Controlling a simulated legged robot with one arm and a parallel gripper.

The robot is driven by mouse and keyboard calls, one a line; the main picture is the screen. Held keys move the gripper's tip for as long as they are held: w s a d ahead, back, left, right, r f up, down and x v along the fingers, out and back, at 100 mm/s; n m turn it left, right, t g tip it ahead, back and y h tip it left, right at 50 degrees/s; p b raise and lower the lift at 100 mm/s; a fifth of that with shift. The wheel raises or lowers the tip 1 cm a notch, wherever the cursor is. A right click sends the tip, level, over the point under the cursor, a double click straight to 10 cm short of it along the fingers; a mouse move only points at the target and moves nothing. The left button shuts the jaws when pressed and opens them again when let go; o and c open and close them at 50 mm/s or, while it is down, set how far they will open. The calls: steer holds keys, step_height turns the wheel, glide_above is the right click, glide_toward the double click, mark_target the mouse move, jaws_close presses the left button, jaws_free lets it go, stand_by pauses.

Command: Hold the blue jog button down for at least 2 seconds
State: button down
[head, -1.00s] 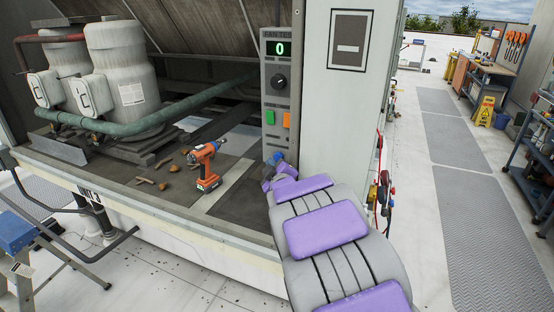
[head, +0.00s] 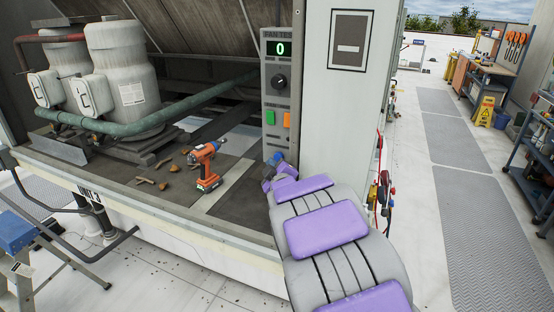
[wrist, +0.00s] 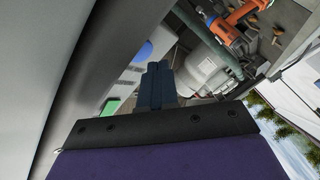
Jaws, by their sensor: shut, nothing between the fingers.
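The blue jog button (wrist: 143,53) is a round blue disc on the grey panel, partly hidden behind my fingertips in the wrist view. My gripper (wrist: 158,68) is shut and empty, its dark fingers together, with the tips at the button's edge. I cannot tell whether they touch it. In the head view my gripper (head: 271,171) is at the lower end of the control panel (head: 270,96), where a small blue patch shows. The panel display (head: 279,49) reads 0.
A black knob (head: 280,82), a green button (head: 270,118) and an orange button (head: 287,120) are on the panel above my gripper. An orange drill (head: 206,165) stands on the ledge to the left, near several small brown pieces. Compressors (head: 122,80) and pipes are behind.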

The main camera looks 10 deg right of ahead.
steer(key=shift+d, duration=0.15)
steer(key=shift+w+d+r, duration=0.1)
steer(key=shift+w+r, duration=0.05)
steer(key=shift+r, duration=0.1)
